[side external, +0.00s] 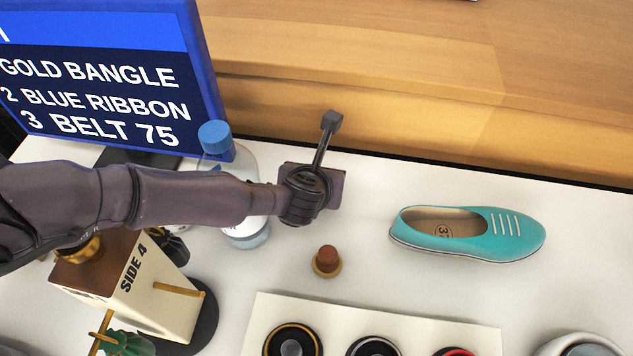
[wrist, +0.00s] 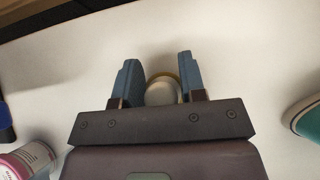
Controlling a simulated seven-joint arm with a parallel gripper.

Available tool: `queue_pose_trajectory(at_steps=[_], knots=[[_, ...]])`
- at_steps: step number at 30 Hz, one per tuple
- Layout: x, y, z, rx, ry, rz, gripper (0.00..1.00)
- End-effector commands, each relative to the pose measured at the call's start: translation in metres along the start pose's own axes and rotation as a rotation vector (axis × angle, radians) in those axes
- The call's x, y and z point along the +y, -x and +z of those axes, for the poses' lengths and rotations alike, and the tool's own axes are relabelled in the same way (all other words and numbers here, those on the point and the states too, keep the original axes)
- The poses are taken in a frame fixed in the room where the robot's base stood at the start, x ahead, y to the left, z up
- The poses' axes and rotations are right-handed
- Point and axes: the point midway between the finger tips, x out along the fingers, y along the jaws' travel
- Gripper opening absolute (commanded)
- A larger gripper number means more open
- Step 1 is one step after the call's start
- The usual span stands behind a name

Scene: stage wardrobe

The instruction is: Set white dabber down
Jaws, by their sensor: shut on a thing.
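My gripper (wrist: 157,82) is shut on the white dabber (wrist: 161,91), which shows in the wrist view as a pale round top with a yellowish rim between the two blue-grey fingers. In the side external view my gripper (side external: 312,192) is over the white table, between the bottle and the shoe; its wrist hides the fingers and the dabber there. I cannot tell whether the dabber touches the table.
A brown-topped dabber (side external: 327,261) stands in front of my gripper. A teal shoe (side external: 480,234) lies right, a clear bottle (side external: 247,232) left. A pale tray (side external: 262,311) with round pots is in front. The blue sign (side external: 110,75) and wooden wall (side external: 400,110) stand behind.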

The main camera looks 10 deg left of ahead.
Motion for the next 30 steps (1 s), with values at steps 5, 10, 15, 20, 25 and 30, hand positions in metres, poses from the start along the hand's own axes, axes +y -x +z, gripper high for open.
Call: queue_pose_trajectory(at_steps=[5,10,15,20,25,30], knots=[[0.0,0.004,0.001,0.005,0.0,0.0,0.0],[0.0,0.018,0.017,0.003,0.001,-0.001,0.0],[-0.001,0.044,0.043,0.002,0.002,-0.002,0.0],[-0.001,0.071,0.071,0.001,0.003,-0.003,0.0],[0.0,0.098,0.098,0.001,0.004,-0.001,0.0],[0.0,0.117,0.117,0.001,0.002,-0.001,0.0]])
